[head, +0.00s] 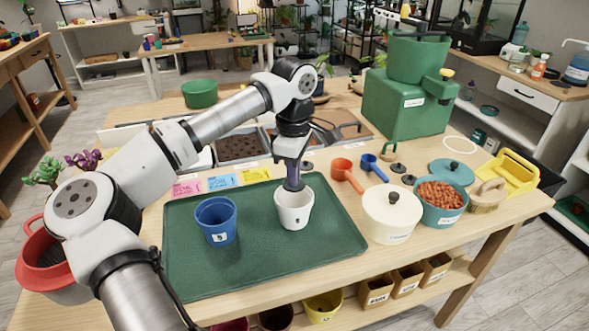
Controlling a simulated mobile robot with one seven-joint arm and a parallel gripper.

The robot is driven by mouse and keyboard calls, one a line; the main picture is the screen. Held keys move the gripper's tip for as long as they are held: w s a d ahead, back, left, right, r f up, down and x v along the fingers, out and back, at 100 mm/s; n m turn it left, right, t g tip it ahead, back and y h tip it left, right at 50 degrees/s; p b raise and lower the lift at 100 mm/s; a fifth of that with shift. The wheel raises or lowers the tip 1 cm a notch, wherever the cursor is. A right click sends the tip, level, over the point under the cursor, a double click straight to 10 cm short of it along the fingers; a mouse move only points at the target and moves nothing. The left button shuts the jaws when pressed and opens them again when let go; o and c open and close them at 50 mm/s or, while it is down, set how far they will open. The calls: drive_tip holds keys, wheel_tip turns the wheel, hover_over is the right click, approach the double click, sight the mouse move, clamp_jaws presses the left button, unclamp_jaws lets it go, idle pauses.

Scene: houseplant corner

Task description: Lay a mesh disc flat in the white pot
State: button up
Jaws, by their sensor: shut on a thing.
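The white pot (294,212) stands upright on the right part of the green tray (262,275), with a small dark mark on its front. My gripper (293,183) points down into the pot's mouth, its fingertips at or just below the rim level. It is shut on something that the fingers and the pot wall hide. No mesh disc can be made out in this view. I cannot tell whether the gripper touches the pot.
A blue pot (216,222) stands left of the white pot. A cream lidded pot (391,214), a teal bowl of orange-brown pebbles (441,200) and an orange scoop (346,173) are to the right. Colored labels (222,182) line the tray's back. The tray's front is clear.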

sight(294, 200)
drive_tip(key=shift+f+b, duration=3.2)
drive_tip(key=shift+f, duration=1.65)
drive_tip(key=o, duration=0.7)
drive_tip(key=shift+r, duration=0.1)
wheel_tip(294, 200, up, 10)
drive_tip(key=p, duration=0.6)
drive_tip(key=shift+p, duration=0.3)
